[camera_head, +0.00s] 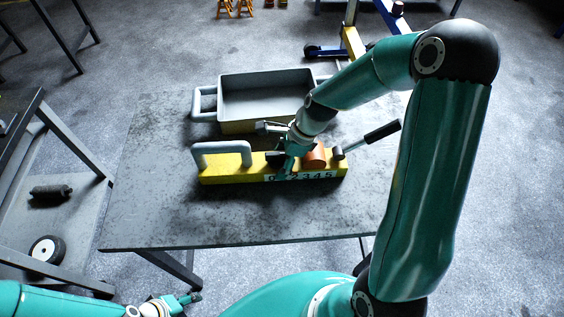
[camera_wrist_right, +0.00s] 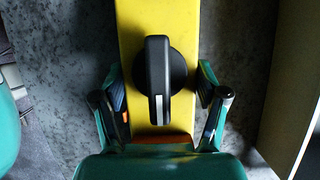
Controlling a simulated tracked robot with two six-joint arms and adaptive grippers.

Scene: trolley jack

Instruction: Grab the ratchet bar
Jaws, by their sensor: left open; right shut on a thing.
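The bar with a black grip (camera_head: 381,132), which looks like the ratchet bar, sticks out up and to the right from a small grey socket at the right end of a yellow block (camera_head: 225,173). My right gripper (camera_head: 288,165) is over the middle of that block, well left of the bar. In the right wrist view its fingers (camera_wrist_right: 162,97) stand at both long sides of the yellow block (camera_wrist_right: 158,25), with a black knob (camera_wrist_right: 157,75) between them. They look shut on the block, clear of the knob. My left gripper (camera_head: 185,300) is open and empty at the lower left.
The block has a grey handle (camera_head: 222,147), an orange cylinder (camera_head: 314,155) and a number strip. It lies on a grey table (camera_head: 150,205). A grey tray (camera_head: 265,78) stands behind it. The table's front part is clear. Another bench (camera_head: 60,215) is at the left.

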